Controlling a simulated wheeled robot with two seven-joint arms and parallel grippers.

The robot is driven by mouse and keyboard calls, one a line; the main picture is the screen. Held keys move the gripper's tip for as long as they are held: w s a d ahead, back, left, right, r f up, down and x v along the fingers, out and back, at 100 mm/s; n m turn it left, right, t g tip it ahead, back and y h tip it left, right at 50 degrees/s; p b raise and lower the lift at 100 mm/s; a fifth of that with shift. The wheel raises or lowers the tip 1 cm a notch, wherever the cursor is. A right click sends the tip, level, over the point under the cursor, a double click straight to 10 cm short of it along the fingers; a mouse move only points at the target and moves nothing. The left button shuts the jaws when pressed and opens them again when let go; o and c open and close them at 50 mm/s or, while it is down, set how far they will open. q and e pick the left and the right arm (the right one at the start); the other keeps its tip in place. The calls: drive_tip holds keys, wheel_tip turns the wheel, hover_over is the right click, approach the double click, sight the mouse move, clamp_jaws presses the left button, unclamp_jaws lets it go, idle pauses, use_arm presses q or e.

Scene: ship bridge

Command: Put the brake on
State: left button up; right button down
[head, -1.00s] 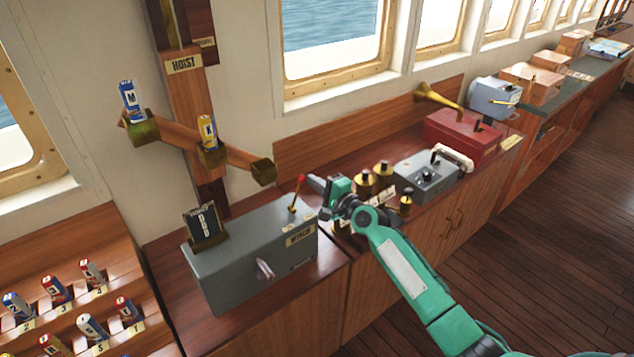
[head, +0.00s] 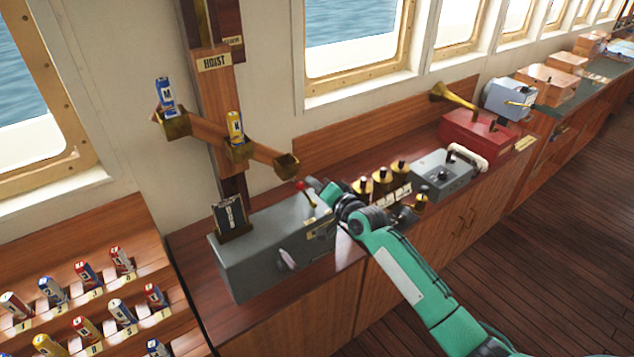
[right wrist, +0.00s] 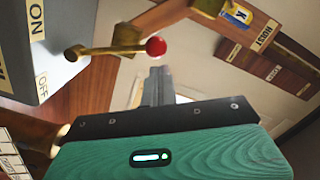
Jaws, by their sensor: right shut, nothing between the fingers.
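The brake lever, a brass stem with a red knob (head: 300,186), stands on top of the grey winch box (head: 245,265). In the head view it leans left. In the right wrist view the red knob (right wrist: 156,47) is just beyond my fingertips, and ON and OFF labels (right wrist: 42,88) show on the box at the left. My right gripper (head: 317,186) is shut and empty, just right of the lever; its fingers show in the right wrist view (right wrist: 158,82). I cannot tell whether they touch the lever. My left gripper is out of view.
A wooden hoist post (head: 222,110) with brass cups holding canisters rises behind the box. Brass-topped cylinders (head: 381,182), a grey control box (head: 440,172) and a red box with a horn (head: 475,137) stand to the right. A canister rack (head: 30,275) is at the left.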

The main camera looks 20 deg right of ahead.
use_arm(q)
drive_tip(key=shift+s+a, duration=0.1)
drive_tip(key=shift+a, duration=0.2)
use_arm(e)
drive_tip(key=shift+s+a+n, duration=0.1)
drive_tip(key=shift+a+n, duration=0.25)
drive_tip(key=shift+n, duration=0.05)
drive_tip(key=shift+f, duration=0.1)
